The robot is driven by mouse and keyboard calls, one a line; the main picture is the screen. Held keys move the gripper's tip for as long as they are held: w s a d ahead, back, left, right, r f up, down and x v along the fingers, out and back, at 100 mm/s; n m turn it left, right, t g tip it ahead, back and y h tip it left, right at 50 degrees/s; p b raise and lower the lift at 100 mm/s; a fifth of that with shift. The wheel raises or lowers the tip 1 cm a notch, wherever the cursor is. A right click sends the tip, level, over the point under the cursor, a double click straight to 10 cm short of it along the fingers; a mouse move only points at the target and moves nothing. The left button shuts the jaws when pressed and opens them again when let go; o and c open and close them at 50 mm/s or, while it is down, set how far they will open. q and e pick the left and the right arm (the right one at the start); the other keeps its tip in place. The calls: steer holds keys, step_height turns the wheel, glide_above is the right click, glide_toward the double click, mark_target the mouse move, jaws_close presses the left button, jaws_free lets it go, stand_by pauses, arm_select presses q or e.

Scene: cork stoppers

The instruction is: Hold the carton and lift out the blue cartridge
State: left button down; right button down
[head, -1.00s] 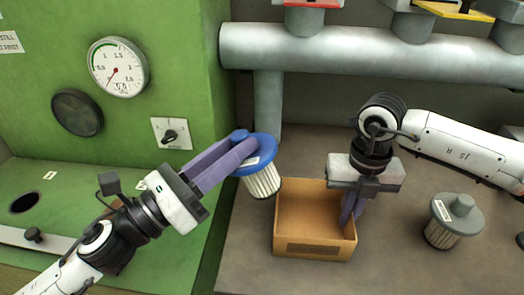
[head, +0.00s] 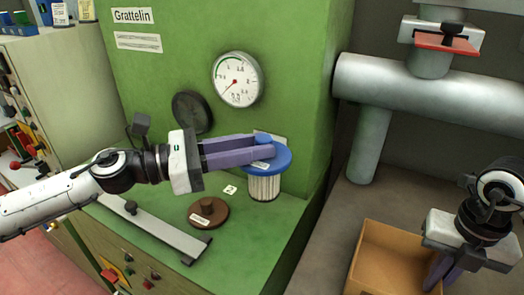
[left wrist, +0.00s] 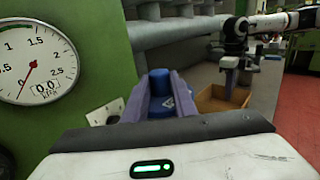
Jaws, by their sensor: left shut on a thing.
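The blue cartridge (head: 283,161) has a blue flanged top and a white pleated body. My left gripper (head: 263,147) is shut on its top knob and holds it upright in front of the green cabinet. The blue top also shows between the fingers in the left wrist view (left wrist: 160,98). The open brown carton (head: 385,250) stands on the grey-brown surface at the lower right, cut off by the picture edge; its visible inside looks empty. My right gripper (head: 437,268) is at the carton's right wall; whether its fingers are closed on the wall is unclear.
A brown round lid (head: 208,212) with a knob lies on the green ledge below and left of the cartridge. A metal strip (head: 150,232) runs along the ledge. A gauge (head: 237,79) is on the cabinet wall. A thick grey pipe (head: 430,95) crosses behind the carton.

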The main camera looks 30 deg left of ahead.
steer(key=c, duration=2.5)
jaws_free()
steer(key=o, duration=0.6)
step_height(320, 180, up, 12)
steer(key=shift+r, duration=0.1)
